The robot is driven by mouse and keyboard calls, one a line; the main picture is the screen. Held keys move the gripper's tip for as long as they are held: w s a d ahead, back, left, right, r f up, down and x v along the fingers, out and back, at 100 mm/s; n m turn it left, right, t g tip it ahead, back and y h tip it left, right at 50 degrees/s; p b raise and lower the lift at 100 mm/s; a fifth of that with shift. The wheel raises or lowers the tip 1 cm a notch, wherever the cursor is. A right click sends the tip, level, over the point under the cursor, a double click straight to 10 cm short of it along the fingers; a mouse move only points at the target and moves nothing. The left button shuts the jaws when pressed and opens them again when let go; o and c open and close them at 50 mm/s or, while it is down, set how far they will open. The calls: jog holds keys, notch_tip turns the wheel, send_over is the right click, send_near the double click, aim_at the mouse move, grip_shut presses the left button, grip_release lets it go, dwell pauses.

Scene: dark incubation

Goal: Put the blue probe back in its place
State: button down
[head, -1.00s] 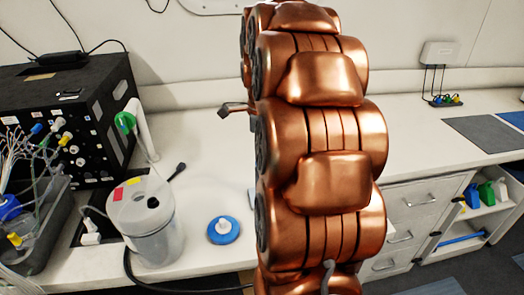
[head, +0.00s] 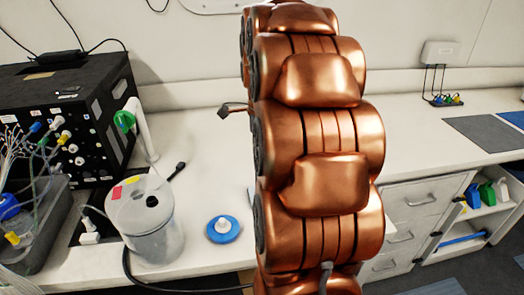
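I cannot tell for certain which thing is the blue probe. A flat blue disc with a white knob (head: 223,228) lies on the white counter, to the right of a clear round container (head: 152,232) with a grey lid. A blue bar (head: 462,239) lies on the low shelf at the right. A white wall box (head: 440,54) has several cables hanging from it, with small coloured ends on the counter below. My copper arm fills the middle of the view and hides the counter behind it. My gripper is not in view.
A black panel box (head: 70,110) and a grey bin (head: 38,225) with cables crowd the left. A green-ended white pipe stands by the container. A black cable runs along the front edge. Grey drawers (head: 418,202) are at the right. The right counter is mostly clear.

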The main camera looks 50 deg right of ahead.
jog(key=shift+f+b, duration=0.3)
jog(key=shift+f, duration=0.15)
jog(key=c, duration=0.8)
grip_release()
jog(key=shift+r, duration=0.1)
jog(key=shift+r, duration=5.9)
